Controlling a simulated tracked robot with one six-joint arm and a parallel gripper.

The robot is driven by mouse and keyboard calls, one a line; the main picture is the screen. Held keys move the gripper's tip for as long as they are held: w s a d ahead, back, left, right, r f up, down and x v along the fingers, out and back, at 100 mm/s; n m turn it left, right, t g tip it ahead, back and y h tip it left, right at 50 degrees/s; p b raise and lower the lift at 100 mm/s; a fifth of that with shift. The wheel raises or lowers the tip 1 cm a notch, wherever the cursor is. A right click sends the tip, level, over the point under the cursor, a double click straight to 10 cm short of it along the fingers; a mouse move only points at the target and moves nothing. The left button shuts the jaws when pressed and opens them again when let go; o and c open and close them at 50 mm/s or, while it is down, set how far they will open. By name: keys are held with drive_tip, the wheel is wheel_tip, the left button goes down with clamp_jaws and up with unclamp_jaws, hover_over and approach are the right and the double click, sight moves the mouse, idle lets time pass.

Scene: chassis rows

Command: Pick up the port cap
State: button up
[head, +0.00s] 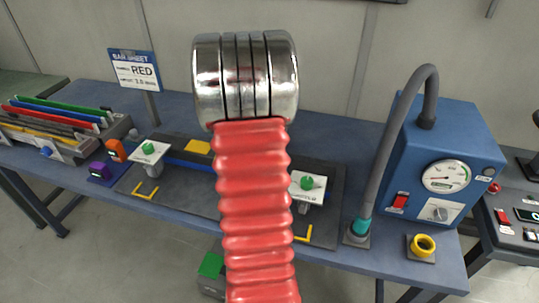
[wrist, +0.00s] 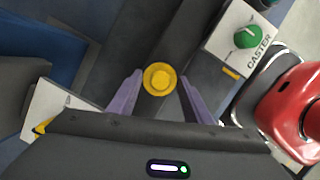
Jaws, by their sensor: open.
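A round yellow cap with a raised centre (wrist: 160,78), which I take to be the port cap, shows in the wrist view over the dark mat. My gripper (wrist: 159,80) is open. Its two purple fingers lie left and right of the cap, with a gap on each side. I cannot tell whether the fingertips are level with the cap. In the head view my red and chrome arm covers the middle of the bench and hides the gripper and this cap.
A white plate marked CASTER with a green knob (wrist: 246,38) lies right of the cap. In the head view, a blue gauge box (head: 450,150) with a grey hose and a yellow ring (head: 423,245) stand at the right.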

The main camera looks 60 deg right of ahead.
drive_tip(key=shift+c, duration=0.6)
drive_tip(key=c, duration=1)
